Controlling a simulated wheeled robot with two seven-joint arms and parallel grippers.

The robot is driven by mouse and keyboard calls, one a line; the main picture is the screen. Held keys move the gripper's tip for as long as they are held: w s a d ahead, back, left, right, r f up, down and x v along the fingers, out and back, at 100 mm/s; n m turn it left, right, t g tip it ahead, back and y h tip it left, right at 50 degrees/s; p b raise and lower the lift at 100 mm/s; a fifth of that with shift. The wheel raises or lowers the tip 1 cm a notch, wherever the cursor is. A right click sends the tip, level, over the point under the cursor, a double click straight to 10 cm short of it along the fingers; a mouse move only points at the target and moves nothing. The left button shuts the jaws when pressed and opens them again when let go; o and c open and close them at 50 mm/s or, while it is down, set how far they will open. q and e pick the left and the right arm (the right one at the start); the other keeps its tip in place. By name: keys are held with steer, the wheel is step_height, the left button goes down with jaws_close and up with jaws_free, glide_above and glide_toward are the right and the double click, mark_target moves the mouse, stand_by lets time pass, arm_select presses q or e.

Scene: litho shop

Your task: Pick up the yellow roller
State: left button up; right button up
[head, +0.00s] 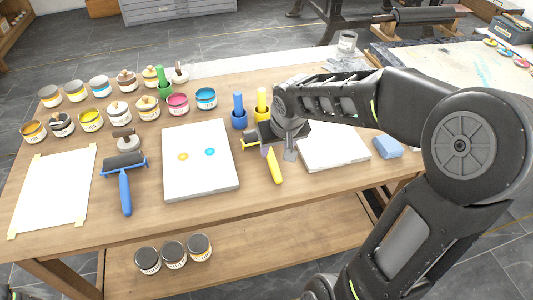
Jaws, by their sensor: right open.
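The yellow roller (274,168) lies on the wooden table between the two pale slabs, with its handle pointing toward the near edge. Its upper part is partly hidden behind my right gripper (278,151). The right gripper is open and hangs over the roller, pointing down, with its fingers around or just above the upper handle. I cannot tell whether they touch it. My left gripper is not in view.
A blue roller (125,190) lies at left, beside a white slab (200,175) with yellow and blue ink dots. Another slab (335,152) lies right of the gripper. Blue and yellow upright tools (238,110) stand just behind it. Several ink jars (120,110) fill the back left.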

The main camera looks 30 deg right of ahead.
mark_target(272, 156)
steer(key=shift+s, duration=0.1)
steer(key=shift+x, duration=1)
steer(key=shift+w+f, duration=0.25)
steer(key=shift+f, duration=0.05)
steer(key=x, duration=0.5)
steer(key=shift+w+d+b, duration=0.1)
steer(key=shift+w+b, duration=0.1)
steer(key=shift+b, duration=0.15)
steer(key=shift+c, duration=0.2)
jaws_close()
